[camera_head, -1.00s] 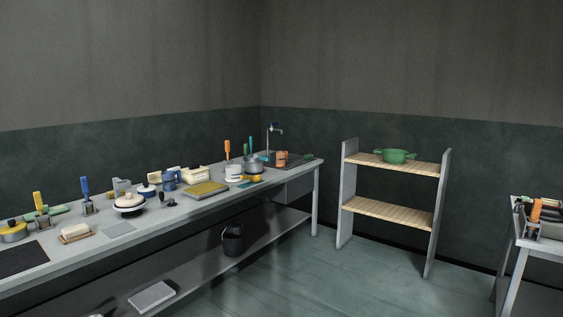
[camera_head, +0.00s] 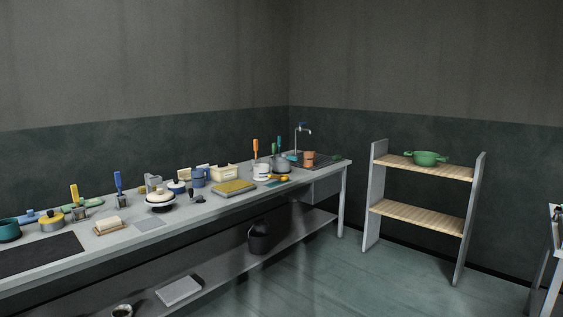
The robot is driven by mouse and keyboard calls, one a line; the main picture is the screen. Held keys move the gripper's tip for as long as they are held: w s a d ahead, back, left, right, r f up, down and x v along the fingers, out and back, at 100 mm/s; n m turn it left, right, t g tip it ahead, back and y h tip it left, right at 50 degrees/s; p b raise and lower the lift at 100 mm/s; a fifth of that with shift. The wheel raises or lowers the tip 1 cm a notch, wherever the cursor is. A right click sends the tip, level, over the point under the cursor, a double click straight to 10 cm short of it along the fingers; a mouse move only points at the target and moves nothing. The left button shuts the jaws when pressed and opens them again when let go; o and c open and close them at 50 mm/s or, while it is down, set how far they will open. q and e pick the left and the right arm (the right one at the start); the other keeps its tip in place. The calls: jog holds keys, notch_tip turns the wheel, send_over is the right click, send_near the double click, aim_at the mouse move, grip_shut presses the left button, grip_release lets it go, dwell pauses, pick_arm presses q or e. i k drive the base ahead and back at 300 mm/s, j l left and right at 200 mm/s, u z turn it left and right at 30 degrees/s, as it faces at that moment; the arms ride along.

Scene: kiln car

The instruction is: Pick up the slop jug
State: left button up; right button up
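No vessel in the head view can be surely told as the slop jug. A blue jug-like vessel (camera_head: 198,177) with a side handle stands upright on the long counter (camera_head: 55,265). An orange vessel (camera_head: 308,158) stands by the sink at the counter's far end. A black bucket-like vessel (camera_head: 259,237) with a handle sits on the counter's lower shelf. Neither of my grippers is in view.
A shelf rack (camera_head: 375,195) holding a green pot (camera_head: 427,158) stands right of the counter. The counter top is crowded with pots, utensils and a yellow-topped tray (camera_head: 235,187). A grey slab (camera_head: 179,290) lies on the lower shelf. The floor (camera_head: 345,285) ahead is clear.

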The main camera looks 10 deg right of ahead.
aim_at(308, 157)
jog(key=i+l+z, duration=0.2)
jog(key=i+z, duration=0.15)
jog(key=i, duration=0.25)
jog(key=i+l+z, duration=0.1)
jog(key=i+z, duration=0.3)
jog(key=i, duration=2.7)
jog(key=i+l+u, duration=0.2)
jog(key=i+u, duration=0.25)
jog(key=i, duration=0.35)
jog(key=i+l+u, duration=0.5)
jog(key=i, duration=0.25)
jog(key=i+l+u, duration=0.45)
jog(key=i+l, duration=0.25)
jog(key=i, duration=0.25)
